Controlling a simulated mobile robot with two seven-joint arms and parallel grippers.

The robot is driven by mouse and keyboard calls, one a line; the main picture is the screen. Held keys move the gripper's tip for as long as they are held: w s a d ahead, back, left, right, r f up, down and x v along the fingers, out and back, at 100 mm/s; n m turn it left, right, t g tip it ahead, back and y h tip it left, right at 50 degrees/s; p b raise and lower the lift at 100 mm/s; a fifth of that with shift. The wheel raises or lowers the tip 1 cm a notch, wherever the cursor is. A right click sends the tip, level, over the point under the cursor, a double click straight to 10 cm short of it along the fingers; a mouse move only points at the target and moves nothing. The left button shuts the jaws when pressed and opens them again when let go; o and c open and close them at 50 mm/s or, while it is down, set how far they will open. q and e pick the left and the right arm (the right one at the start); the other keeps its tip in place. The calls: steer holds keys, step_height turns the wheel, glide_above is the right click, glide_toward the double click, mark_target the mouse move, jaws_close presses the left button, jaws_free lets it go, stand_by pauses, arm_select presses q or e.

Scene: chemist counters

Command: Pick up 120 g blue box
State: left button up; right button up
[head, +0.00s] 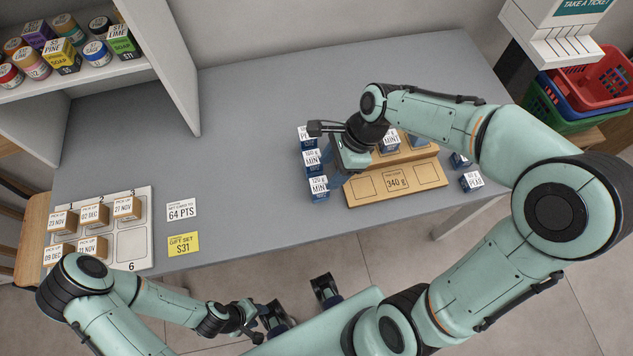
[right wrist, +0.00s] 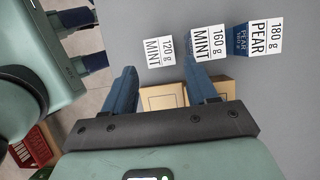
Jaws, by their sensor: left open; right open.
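The 120 g blue box (head: 320,195), with a white MINT label on top, stands at the near end of a row of blue boxes on the grey counter. In the right wrist view its label (right wrist: 158,52) shows between the lines of my two fingers, just past their tips. My right gripper (head: 337,172) is open and empty, close beside the box and above the counter. Its fingers also show in the right wrist view (right wrist: 158,70). How far the fingertips are from the box is hard to tell. My left gripper (head: 302,301) is open and empty, in front of the counter.
The 160 g MINT box (head: 313,161) stands right behind, then a PEAR box (right wrist: 260,38) marked 180 g. A wooden stand (head: 404,195) marked 340 g, with blue boxes, is close on the right. A numbered tray (head: 131,262) is at left. The counter's middle is clear.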

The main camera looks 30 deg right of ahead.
mark_target(321, 184)
steer(key=b+x, duration=0.1)
steer(key=x, duration=0.9)
steer(key=shift+d, duration=0.1)
steer(key=c, duration=0.8)
